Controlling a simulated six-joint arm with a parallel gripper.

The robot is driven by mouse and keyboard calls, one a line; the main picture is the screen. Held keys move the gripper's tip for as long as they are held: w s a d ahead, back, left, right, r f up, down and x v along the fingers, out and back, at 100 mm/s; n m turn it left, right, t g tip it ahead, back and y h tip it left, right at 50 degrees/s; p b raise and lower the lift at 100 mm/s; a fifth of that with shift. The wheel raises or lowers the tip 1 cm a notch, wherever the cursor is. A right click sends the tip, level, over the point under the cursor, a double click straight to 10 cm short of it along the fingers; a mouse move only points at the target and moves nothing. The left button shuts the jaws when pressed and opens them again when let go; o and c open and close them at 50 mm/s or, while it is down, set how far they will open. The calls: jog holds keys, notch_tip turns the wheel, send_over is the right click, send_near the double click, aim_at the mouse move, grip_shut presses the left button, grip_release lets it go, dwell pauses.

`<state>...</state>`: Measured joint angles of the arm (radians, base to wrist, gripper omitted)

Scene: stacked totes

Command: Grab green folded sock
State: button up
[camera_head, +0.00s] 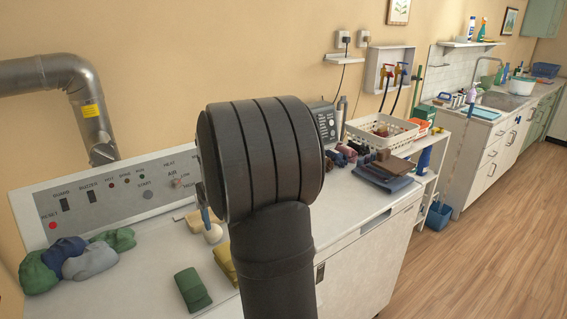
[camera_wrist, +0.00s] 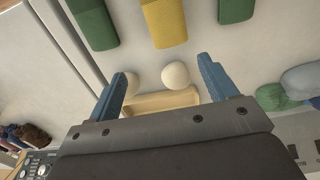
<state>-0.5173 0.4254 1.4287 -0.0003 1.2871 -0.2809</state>
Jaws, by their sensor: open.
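A green folded sock (camera_head: 193,289) lies flat on the white machine top at the front, left of my arm. In the wrist view I see a green folded sock at the upper left (camera_wrist: 95,22) and another at the top right (camera_wrist: 236,10). A yellow folded sock (camera_wrist: 163,22) lies between them and is partly hidden by my arm in the head view (camera_head: 225,262). My gripper (camera_wrist: 162,68) is open and empty, its blue fingers apart, with the socks beyond the fingertips. In the head view my arm hides most of the gripper.
Two pale round objects (camera_wrist: 175,75) and a cream block-like object (camera_wrist: 160,101) appear between the fingers. Loose green, blue and grey bundles (camera_head: 90,262) sit at left by the control panel (camera_head: 130,192). A white basket (camera_head: 381,132) and folded dark cloths (camera_head: 382,178) are at right.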

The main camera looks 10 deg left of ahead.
jog(key=s+a+r, duration=0.3)
jog(key=s, duration=0.4)
jog(key=s+a+r, duration=0.3)
jog(key=s, duration=0.3)
send_over(190, 284)
jog(key=f, duration=1.1)
jog(key=shift+w+f, duration=0.15)
jog(key=shift+w, duration=0.05)
jog(key=shift+s+f, duration=0.15)
jog(key=shift+f, duration=3)
jog(key=c, duration=1.1)
jog(key=shift+o, duration=0.2)
jog(key=shift+r, duration=0.15)
